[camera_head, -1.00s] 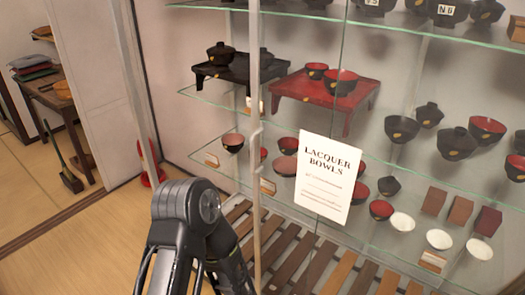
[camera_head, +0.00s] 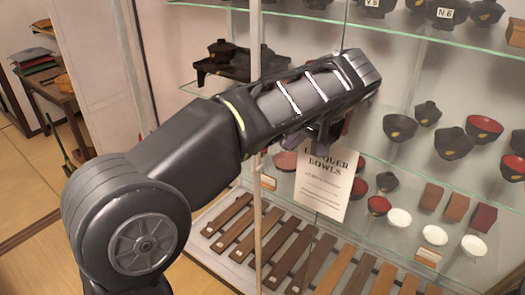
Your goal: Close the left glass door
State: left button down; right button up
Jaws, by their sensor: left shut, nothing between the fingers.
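The glass display case fills the right of the view. A pale upright post (camera_head: 257,215), with clear glass beside it, runs down the front; it looks like a door edge, but I cannot tell how far the left glass door stands open. My left arm reaches across in front of this post from the lower left. My left gripper (camera_head: 325,138) is shut and empty, just above the "Lacquer Bowls" sign (camera_head: 327,185), and mostly hidden by my own forearm. I cannot tell whether it touches the glass. The post's handle area is covered by my arm. My right gripper is out of view.
Glass shelves hold dark and red bowls (camera_head: 455,143), white bowls (camera_head: 399,217) and a black tray (camera_head: 225,68). Dark wooden slats (camera_head: 290,260) lie at the case's bottom. A wooden table (camera_head: 55,90) stands at far left.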

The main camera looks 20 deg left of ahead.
pick_arm(q)
jog(key=shift+f, duration=0.2)
jog(key=p, duration=0.1)
send_near(278, 155)
notch_tip(278, 155, down, 4)
jog(key=a, duration=0.3)
jog(key=shift+s+a+f+p, duration=0.1)
jog(key=shift+a+f+p, duration=0.15)
jog(key=shift+a, duration=0.75)
jog(key=shift+a+f+p, duration=0.15)
jog(key=shift+a+p, duration=0.2)
jog(key=shift+a, duration=0.7)
